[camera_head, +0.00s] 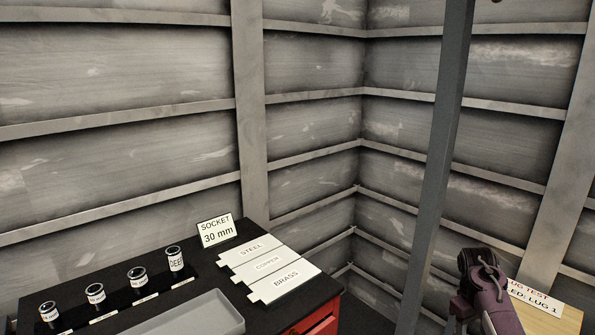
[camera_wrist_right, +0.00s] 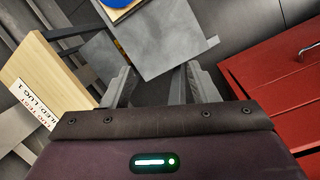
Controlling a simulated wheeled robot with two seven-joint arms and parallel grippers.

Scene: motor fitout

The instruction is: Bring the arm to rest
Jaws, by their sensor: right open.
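My right arm (camera_head: 485,290) shows at the lower right of the head view, purple with a dark joint at its top. My right gripper (camera_wrist_right: 158,88) shows in the right wrist view with its two grey fingers spread apart. Nothing is held between them. A grey plate (camera_wrist_right: 160,45) lies beyond the fingers, and I see no contact with it. My left arm and left gripper are not in view.
A wooden block with a lug test label (camera_head: 540,308) stands beside my right arm. A red cabinet (camera_wrist_right: 275,75) is right in the wrist view. A black bench top (camera_head: 185,262) carries several sockets, a grey tray (camera_head: 190,318), material cards (camera_head: 270,265) and a "SOCKET 30 mm" sign (camera_head: 215,231). A grey post (camera_head: 437,160) rises left of the arm.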

